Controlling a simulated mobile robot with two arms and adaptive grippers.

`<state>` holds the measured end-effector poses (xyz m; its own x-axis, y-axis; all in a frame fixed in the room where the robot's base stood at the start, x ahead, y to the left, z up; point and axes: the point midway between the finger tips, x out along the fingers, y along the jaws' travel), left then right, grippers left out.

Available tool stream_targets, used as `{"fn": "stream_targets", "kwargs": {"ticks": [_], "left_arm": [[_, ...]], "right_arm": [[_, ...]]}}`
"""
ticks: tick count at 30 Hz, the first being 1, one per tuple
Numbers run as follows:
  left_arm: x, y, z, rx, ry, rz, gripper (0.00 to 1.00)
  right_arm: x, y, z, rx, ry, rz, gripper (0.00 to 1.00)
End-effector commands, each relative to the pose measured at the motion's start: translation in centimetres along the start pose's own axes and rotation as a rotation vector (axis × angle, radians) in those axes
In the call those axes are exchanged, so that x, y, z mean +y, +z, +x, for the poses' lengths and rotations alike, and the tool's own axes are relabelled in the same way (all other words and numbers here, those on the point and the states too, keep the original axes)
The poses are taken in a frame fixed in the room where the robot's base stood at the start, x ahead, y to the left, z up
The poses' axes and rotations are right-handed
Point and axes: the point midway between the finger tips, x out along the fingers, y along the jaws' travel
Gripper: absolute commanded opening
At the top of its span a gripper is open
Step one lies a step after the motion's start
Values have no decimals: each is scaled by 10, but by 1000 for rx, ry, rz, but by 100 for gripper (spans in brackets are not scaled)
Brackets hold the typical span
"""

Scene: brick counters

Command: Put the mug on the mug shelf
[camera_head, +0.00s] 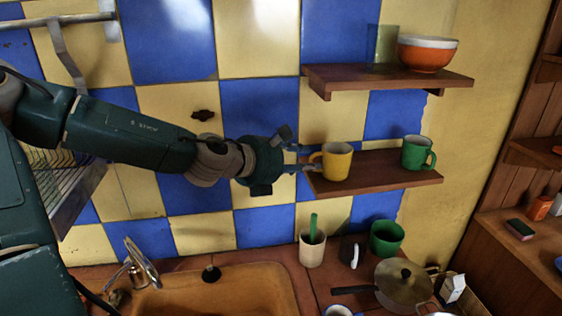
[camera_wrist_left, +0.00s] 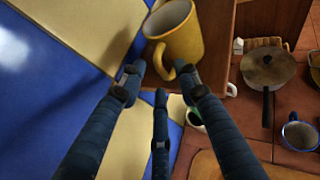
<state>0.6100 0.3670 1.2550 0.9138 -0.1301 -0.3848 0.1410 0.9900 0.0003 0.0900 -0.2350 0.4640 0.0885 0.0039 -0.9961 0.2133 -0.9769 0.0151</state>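The yellow mug (camera_head: 337,162) stands upright on the left end of the lower wooden shelf (camera_head: 378,170), its handle facing my left gripper. A green mug (camera_head: 416,153) stands on the right part of the same shelf. My left gripper (camera_head: 300,150) is just left of the yellow mug, with its fingers spread. In the left wrist view the yellow mug (camera_wrist_left: 178,35) sits beyond the open fingers (camera_wrist_left: 163,88), with its handle near the gap between the fingertips. I cannot tell whether a finger touches the handle. My right gripper is in neither view.
An upper shelf (camera_head: 390,80) with an orange and white bowl (camera_head: 428,53) is above. Below are a sink (camera_head: 215,290), a cream cup (camera_head: 312,249), a green pot (camera_head: 387,238) and a lidded pan (camera_head: 403,283). The shelf between the mugs is clear.

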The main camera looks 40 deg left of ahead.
Motion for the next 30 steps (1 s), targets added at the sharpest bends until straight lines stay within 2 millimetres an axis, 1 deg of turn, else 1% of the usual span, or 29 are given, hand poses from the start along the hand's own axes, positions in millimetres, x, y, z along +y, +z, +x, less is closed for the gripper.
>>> {"fn": "stream_targets", "kwargs": {"ticks": [4, 21, 25, 30], "left_arm": [[0, 1, -18, -5, 1, 1, 33], [0, 0, -89, -4, 3, 2, 33], [0, 0, -100, -3, 2, 2, 33], [0, -1, -107, -1, 2, 0, 33]], "right_arm": [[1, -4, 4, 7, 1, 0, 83], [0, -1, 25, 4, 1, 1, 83], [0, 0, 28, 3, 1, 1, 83], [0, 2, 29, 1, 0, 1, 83]]}}
